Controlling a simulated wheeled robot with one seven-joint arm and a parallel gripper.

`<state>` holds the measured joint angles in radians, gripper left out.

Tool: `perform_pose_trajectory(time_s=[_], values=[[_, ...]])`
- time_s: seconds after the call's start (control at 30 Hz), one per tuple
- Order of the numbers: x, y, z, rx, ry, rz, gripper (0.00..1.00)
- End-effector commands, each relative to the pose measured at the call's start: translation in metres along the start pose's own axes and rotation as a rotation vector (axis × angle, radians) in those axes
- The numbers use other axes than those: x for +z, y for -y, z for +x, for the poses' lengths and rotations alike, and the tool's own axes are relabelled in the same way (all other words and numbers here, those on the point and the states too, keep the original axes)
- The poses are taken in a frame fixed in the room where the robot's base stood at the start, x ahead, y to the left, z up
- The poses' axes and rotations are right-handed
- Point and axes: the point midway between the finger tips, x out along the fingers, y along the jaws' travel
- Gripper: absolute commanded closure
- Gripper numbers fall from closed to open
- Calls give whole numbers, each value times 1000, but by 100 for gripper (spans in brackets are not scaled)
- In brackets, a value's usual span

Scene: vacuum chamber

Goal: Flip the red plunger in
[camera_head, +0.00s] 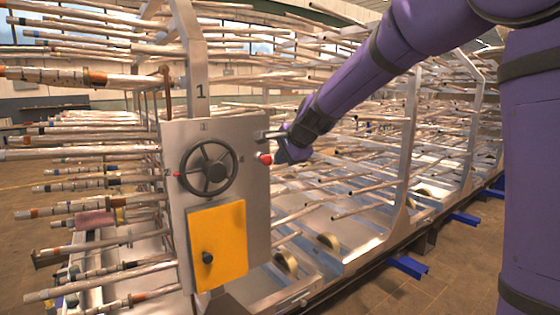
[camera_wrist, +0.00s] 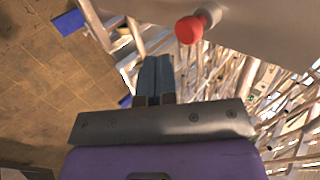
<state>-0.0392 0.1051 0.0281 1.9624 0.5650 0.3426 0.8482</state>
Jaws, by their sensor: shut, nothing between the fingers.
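The red plunger (camera_head: 265,158) is a red ball-shaped knob at the right edge of the grey panel (camera_head: 240,135). In the wrist view the knob (camera_wrist: 189,30) sits on a pale stem at the panel's edge, above and to the right of my fingertips. My gripper (camera_head: 282,155) is just right of the knob in the head view. In the wrist view its two dark fingers (camera_wrist: 157,62) lie together with nothing between them, and a gap shows between them and the knob.
The panel carries a black handwheel (camera_head: 209,168) and a yellow door (camera_head: 217,245) with a black knob. A small red piece (camera_head: 177,174) shows left of the wheel. Racks of pale rods surround the panel. Open brown floor (camera_wrist: 50,90) shows at left in the wrist view.

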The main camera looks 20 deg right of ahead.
Motion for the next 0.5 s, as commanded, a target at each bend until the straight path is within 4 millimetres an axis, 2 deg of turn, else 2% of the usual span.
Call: perform_pose_trajectory(time_s=[0.5], values=[[0,0,-73,1,1,1,100]])
